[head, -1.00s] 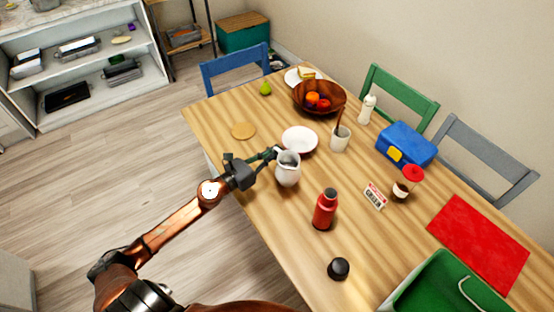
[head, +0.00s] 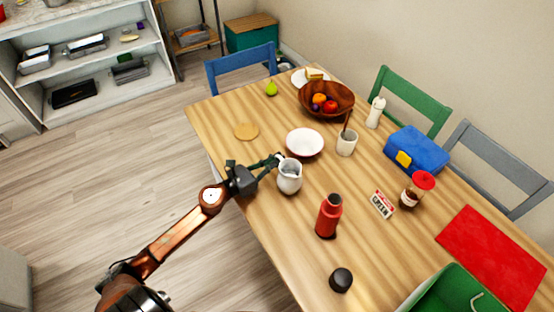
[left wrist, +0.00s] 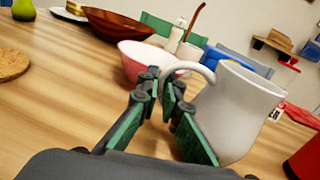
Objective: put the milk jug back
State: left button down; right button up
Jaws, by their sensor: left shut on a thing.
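The white milk jug (head: 290,179) is upright at the near-left edge of the wooden table, below the white bowl (head: 304,143) in the head view. My left gripper (head: 274,161) reaches in from the left at the jug's handle side. In the left wrist view the jug (left wrist: 236,112) fills the right side, and its curved handle (left wrist: 196,68) comes down to the fingertips (left wrist: 168,88). The left gripper is shut on the handle. I cannot tell whether the jug's base touches the table. My right gripper is not in view.
A red bottle (head: 328,217) and a black lid (head: 341,280) stand nearer. A cork coaster (head: 246,131), a white cup (head: 347,143), a wooden fruit bowl (head: 313,105) and a blue lunchbox (head: 420,148) are farther back. The tabletop between coaster and jug is clear.

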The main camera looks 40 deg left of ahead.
pick_arm(q)
jog(key=c, duration=2.6)
grip_release()
jog(key=shift+f, duration=0.1)
jog(key=o, duration=0.5)
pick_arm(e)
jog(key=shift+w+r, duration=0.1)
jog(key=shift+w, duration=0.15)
pick_arm(q)
jog(key=shift+s, duration=0.2)
jog(key=v, duration=1)
jog(key=shift+s+a+p, duration=0.15)
jog(key=shift+s+p, duration=0.15)
jog(key=shift+p, duration=0.1)
jog(key=shift+s+a, duration=0.1)
jog(key=shift+s, duration=0.35)
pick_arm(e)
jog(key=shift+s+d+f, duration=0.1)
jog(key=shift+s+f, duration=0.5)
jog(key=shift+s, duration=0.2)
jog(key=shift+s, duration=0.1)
